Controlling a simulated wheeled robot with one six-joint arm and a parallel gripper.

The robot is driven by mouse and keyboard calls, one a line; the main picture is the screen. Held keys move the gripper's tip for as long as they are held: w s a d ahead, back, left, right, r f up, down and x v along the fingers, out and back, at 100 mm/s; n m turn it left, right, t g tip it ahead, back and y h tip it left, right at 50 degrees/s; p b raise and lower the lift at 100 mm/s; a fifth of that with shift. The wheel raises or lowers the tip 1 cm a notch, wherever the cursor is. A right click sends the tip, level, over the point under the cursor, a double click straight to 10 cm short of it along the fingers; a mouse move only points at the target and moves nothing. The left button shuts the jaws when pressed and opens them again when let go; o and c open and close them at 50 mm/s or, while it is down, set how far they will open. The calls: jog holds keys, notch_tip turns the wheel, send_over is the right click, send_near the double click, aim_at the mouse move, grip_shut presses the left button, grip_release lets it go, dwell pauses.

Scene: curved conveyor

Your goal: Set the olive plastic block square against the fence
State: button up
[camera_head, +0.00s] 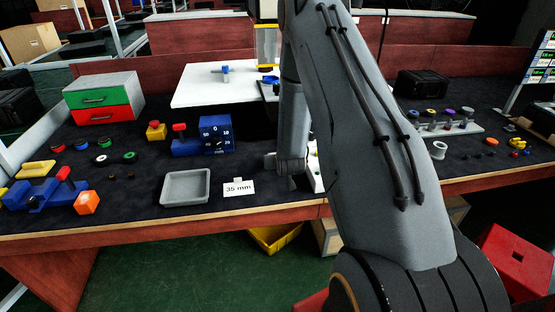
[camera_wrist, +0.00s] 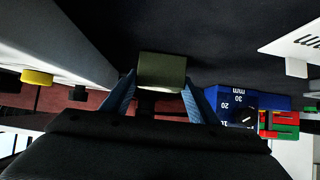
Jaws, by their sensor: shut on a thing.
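In the wrist view, an olive block (camera_wrist: 162,72) sits between the two blue fingertips of my gripper (camera_wrist: 160,92). My gripper is shut on it, and the block's face looks roughly level in this view. Dark surface fills the view beyond the block, and I cannot tell whether the block touches it. In the head view, my own arm hides the block and the fingertips. I cannot pick out the fence with certainty in either view.
A grey tray (camera_head: 186,187) and a "35 mm" card (camera_head: 239,188) lie near the table's front edge. A blue gauge with a dial (camera_head: 216,133) stands behind them; it also shows in the wrist view (camera_wrist: 232,104). A green and red drawer box (camera_head: 103,98) stands at left.

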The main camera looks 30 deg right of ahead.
jog(key=shift+f, duration=0.15)
jog(key=o, duration=1.2)
